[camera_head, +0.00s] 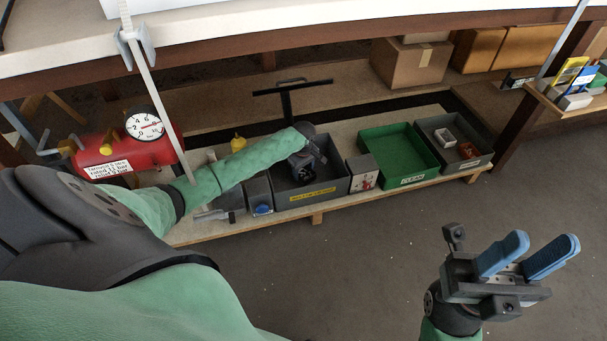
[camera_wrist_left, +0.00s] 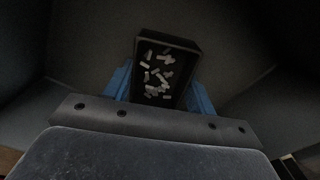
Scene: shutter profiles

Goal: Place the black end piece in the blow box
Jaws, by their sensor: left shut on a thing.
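The grey box with a yellow label (camera_head: 312,195) stands on the low shelf; I take it as the blow box, though its label is too small to read surely. My left gripper (camera_head: 306,166) reaches down into this box. In the left wrist view its blue fingers (camera_wrist_left: 160,88) are shut on the black end piece (camera_wrist_left: 172,52), a dark rectangular block with several pale chips on its face. Grey box walls surround it there. I cannot tell whether the piece touches the box floor. My right gripper (camera_head: 544,243) is open and empty above the floor, away from the shelf.
A red compressor tank (camera_head: 128,152) is at the left. The workbench (camera_head: 250,35) edge overhangs behind.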

